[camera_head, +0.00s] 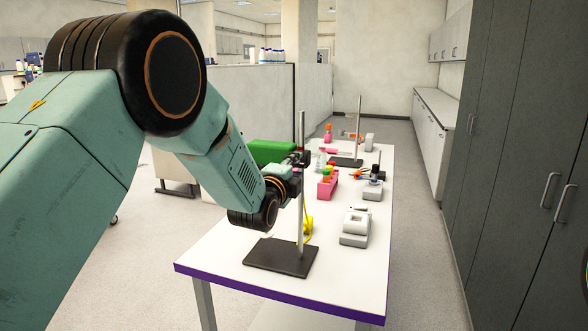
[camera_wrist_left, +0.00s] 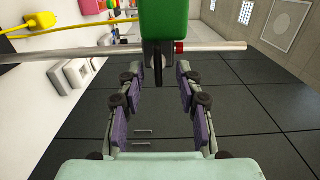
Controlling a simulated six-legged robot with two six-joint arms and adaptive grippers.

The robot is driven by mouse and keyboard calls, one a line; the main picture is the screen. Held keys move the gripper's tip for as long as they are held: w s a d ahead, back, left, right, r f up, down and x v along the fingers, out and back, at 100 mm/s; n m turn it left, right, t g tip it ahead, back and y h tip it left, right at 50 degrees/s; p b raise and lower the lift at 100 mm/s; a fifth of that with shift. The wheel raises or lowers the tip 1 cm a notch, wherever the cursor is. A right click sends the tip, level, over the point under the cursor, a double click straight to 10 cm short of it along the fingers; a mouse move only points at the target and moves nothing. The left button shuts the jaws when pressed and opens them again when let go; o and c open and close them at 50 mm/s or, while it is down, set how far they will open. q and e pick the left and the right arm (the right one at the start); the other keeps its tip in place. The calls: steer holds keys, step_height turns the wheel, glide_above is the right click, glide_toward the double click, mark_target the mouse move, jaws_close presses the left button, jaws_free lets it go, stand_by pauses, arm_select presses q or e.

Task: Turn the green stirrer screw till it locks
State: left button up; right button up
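The green stirrer (camera_head: 272,152) is a green block on the near stand's upright metal rod (camera_head: 302,128), with a dark clamp part (camera_head: 300,158) beside the rod. In the left wrist view the green body (camera_wrist_left: 164,20) is at the top centre, and a dark, rounded screw-like part (camera_wrist_left: 157,62) sticks out below it. My left gripper (camera_wrist_left: 160,72) is open, with one purple-padded finger on each side of that dark part and visible gaps. In the head view my left forearm partly hides the gripper at the rod.
The white table (camera_head: 225,256) carries the black stand base (camera_head: 281,257), a yellow cable (camera_head: 307,228), a white-grey device (camera_head: 355,227) and a pink rack (camera_head: 327,188). A second stand (camera_head: 359,130) is farther back. Dark cabinets (camera_head: 510,150) line the right; floor between is clear.

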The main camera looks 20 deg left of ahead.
arm_select(q)
steer(key=shift+a, duration=0.1)
steer(key=s, duration=1.2)
steer(key=shift+a, duration=0.15)
stand_by(0.4)
